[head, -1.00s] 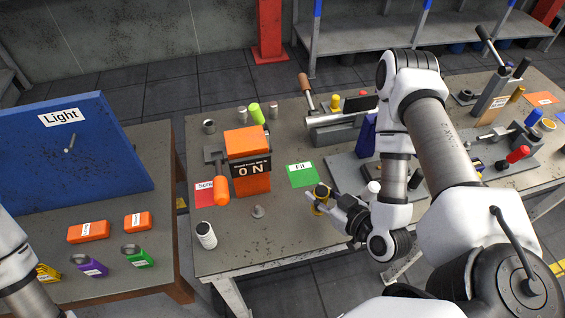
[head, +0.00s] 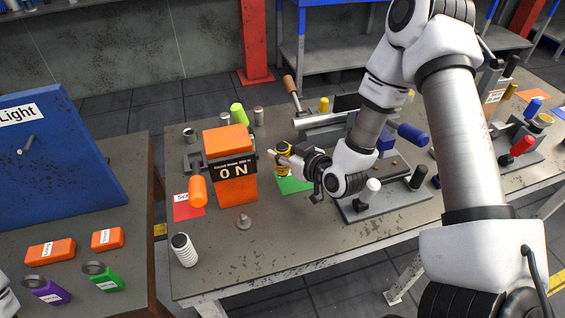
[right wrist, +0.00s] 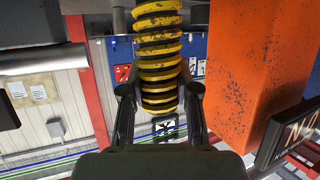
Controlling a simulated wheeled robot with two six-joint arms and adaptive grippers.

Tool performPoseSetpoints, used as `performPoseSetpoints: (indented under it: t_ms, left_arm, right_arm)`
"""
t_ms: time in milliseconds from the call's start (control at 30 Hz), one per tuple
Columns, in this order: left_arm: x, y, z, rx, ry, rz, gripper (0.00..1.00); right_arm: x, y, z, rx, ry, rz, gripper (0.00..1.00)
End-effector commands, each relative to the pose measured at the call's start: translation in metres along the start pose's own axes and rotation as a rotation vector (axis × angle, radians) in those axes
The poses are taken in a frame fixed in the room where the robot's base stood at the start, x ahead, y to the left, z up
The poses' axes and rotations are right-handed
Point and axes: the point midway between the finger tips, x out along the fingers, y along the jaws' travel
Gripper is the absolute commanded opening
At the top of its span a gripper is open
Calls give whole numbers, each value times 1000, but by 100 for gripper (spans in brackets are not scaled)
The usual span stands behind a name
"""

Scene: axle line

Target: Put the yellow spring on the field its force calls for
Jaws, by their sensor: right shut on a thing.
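The yellow spring (head: 284,150) is upright in my right gripper (head: 279,159), whose fingers are shut on its sides. The wrist view shows its yellow and dark coils (right wrist: 158,50) between the two fingers (right wrist: 157,100). In the head view the spring is over or just behind the far edge of the green field (head: 293,186); I cannot tell its exact height. The red field (head: 187,209), its label partly hidden, lies left of the orange force tester (head: 238,188). The tester's display (head: 232,170) reads 0 N. My left gripper is out of view.
A white spring (head: 184,250) and a small grey knob-like part (head: 244,222) stand at the front of the table. A lever fixture with a white knob (head: 373,185) is right of the green field. A long-handled press (head: 318,120) stands behind.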

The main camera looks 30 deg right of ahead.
Motion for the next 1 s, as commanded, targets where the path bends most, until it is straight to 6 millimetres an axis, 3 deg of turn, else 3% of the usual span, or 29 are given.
performPoseSetpoints:
  t_ms: [33, 167, 533, 567, 600, 1000]
  left_arm:
    - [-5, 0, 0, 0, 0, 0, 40]
    - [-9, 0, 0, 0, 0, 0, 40]
    - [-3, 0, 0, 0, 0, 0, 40]
    - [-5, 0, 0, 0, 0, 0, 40]
    - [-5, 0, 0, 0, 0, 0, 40]
    - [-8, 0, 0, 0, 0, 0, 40]
  right_arm:
    - [2, -1, 12, 0, -11, -1, 0]
    - [8, -1, 30, 0, -7, -1, 0]
    - [12, -1, 38, 1, -4, -1, 0]
    - [11, -1, 37, 1, -4, -1, 41]
    - [11, -1, 37, 1, -4, -1, 55]
    - [6, 0, 34, 3, -5, 0, 55]
